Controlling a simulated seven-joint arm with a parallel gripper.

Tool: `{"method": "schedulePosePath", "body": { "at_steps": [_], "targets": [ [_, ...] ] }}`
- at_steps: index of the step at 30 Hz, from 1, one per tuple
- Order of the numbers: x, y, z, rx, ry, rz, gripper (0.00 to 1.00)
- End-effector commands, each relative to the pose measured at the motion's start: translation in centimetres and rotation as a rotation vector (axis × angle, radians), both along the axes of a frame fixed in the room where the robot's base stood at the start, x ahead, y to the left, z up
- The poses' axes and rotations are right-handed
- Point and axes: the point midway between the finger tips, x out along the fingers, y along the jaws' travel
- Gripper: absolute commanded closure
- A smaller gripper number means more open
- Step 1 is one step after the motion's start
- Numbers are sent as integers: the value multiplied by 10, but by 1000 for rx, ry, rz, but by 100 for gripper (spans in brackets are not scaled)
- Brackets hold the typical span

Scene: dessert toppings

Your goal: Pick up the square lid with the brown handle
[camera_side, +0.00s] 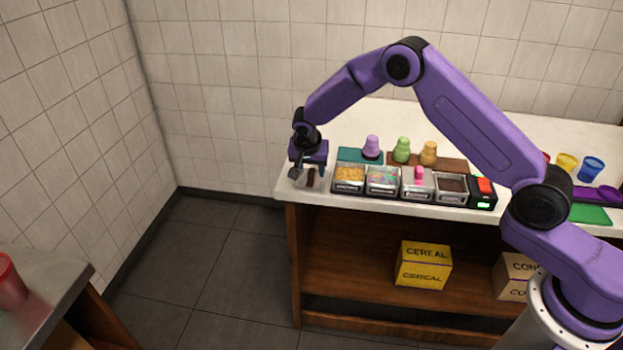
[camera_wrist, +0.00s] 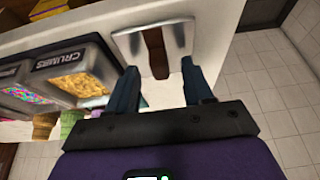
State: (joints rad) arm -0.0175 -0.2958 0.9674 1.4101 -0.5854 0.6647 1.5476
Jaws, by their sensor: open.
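The square lid (camera_wrist: 128,43) is a silvery metal plate with a brown handle (camera_wrist: 157,52) across its middle. It lies flat at the left end of the white counter, beside the topping containers. In the side view the lid (camera_side: 301,182) is partly hidden by my gripper. My gripper (camera_wrist: 162,78) is open in the wrist view, its two fingers apart, with the handle between and just beyond the fingertips. In the side view my gripper (camera_side: 308,176) is right over the lid. I cannot tell whether the fingers touch it.
A container of yellow crumbs (camera_side: 349,175) stands right of the lid, followed by a sprinkles container (camera_side: 382,182) and others in a row. Purple, green and orange soft-serve-like shapes stand behind. The counter's left edge (camera_side: 281,179) is close to the lid.

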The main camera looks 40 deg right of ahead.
Motion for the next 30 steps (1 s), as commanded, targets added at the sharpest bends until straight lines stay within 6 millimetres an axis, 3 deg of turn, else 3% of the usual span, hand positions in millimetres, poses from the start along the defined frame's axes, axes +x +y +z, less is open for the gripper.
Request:
{"method": "schedulePosePath", "body": {
  "at_steps": [8, 12, 13, 23, 30],
  "targets": [
    [1, -1, -2, 1, -1, 0, 52],
    [1, -1, -2, 1, -1, 0, 98],
    [1, -1, -2, 1, -1, 0, 100],
    [1, -1, -1, 0, -1, 0, 100],
    [2, -1, 16, 0, -4, 0, 100]
  ]
}}
